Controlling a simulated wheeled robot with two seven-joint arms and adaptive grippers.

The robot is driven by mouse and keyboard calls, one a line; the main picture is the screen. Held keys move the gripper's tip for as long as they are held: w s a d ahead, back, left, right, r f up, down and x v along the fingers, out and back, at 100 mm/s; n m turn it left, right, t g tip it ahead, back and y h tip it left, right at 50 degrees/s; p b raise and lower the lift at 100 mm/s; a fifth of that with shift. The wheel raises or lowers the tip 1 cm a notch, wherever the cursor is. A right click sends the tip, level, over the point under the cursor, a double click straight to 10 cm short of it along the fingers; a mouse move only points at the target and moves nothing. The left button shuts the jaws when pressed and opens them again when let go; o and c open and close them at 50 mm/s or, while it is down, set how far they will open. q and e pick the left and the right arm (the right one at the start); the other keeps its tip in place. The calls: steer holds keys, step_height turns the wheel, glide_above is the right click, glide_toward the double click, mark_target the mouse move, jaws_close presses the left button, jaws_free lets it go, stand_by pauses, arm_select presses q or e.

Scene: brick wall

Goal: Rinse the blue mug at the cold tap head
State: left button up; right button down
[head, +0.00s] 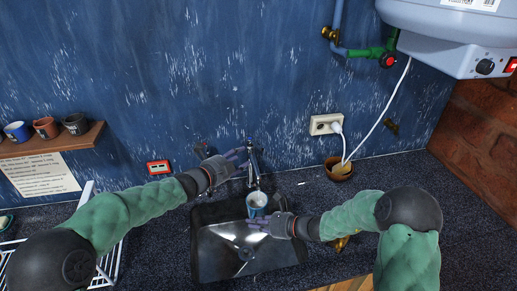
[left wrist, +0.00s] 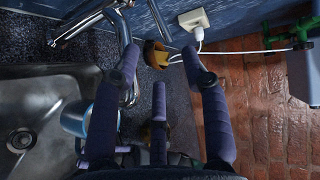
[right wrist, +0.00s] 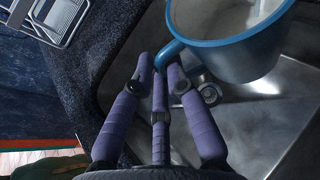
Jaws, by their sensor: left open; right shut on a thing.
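A blue mug (head: 257,200) with a pale inside is held over the sink (head: 205,262), just below the metal tap (head: 253,165). My right gripper (head: 264,222) is shut on its handle; the right wrist view shows the handle between the purple fingers (right wrist: 162,68) and the mug (right wrist: 226,55) upright or nearly so. My left gripper (head: 238,161) is open and empty beside the tap. I cannot tell whether water runs.
A shelf (head: 60,144) with several small cups is on the wall at left. A white dish rack (head: 84,205) stands left of the sink. A brown pot (head: 338,172) sits below the socket (head: 324,124) on the dark counter. A water heater (head: 440,30) hangs upper right.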

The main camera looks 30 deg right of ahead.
mark_target(259, 148)
arm_select(q)
steer(key=shift+x, duration=5.75)
steer(key=shift+f, duration=0.1)
jaws_close()
